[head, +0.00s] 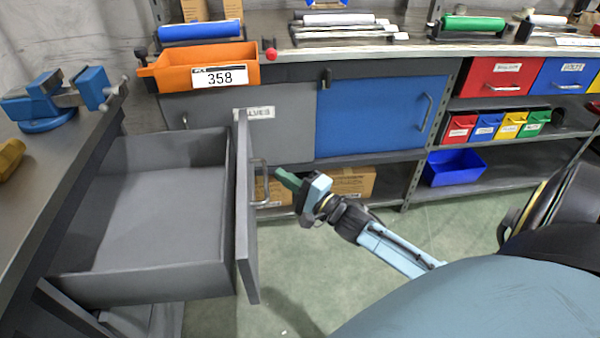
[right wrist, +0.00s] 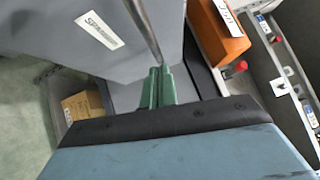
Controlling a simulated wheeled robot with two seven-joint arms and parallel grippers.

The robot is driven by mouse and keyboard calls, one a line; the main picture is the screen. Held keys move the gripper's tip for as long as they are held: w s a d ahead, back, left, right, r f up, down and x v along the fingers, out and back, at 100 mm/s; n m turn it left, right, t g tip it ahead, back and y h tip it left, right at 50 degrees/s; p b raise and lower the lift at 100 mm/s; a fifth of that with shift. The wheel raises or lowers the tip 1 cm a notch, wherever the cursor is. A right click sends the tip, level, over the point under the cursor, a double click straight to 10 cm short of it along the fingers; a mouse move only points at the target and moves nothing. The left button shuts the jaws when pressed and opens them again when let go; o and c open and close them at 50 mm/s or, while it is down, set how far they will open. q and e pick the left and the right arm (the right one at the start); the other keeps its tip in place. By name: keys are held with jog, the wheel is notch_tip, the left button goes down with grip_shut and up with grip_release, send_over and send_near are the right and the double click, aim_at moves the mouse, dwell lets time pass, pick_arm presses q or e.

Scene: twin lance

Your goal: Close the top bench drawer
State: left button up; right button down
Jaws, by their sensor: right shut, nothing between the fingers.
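The top bench drawer (head: 150,210) is pulled far out of the bench on the left, and its grey inside looks empty. Its upright front panel (head: 246,215) faces right and carries a bar handle (head: 262,183). My right gripper (head: 284,178) is just right of the handle, its green fingers pointing at the front panel. In the right wrist view the fingers (right wrist: 160,72) are shut and empty, with the handle bar (right wrist: 145,28) ending close by their tips. I cannot tell whether they touch. The panel's label (right wrist: 99,30) also shows there. My left gripper is not in view.
The bench top (head: 30,190) at left bears a blue vise (head: 45,100). Behind the drawer stand an orange bin (head: 190,72) marked 358, grey and blue cabinet doors (head: 375,115), and shelves with coloured bins.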

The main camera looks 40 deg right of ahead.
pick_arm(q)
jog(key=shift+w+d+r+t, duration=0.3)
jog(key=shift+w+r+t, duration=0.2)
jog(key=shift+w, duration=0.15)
pick_arm(e)
jog(key=shift+w+a+r, duration=0.1)
jog(key=shift+w+a, duration=0.2)
jog(key=shift+a, duration=0.2)
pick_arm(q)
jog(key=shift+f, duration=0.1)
pick_arm(e)
jog(key=shift+a, duration=0.1)
